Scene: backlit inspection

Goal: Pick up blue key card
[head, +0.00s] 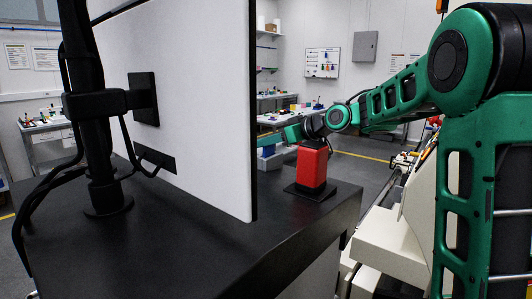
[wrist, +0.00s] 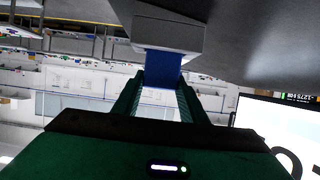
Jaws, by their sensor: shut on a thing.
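The blue key card (wrist: 162,66) shows in the wrist view between the two green fingers of my gripper (wrist: 161,88). My gripper is shut on the card. The card's far end meets a pale grey block (wrist: 168,36) and seems to sit in it; how deep it goes is hidden. In the head view my green arm reaches behind the large panel, and its green end shows beside the panel's edge. The fingertips and the card are hidden there.
A large monitor (head: 185,95) stands on a dark table (head: 150,235), with its lit screen (wrist: 275,125) in the wrist view. A red upright box (head: 312,167) on a black base (head: 312,191) stands near the table's right edge, under my arm. The front tabletop is clear.

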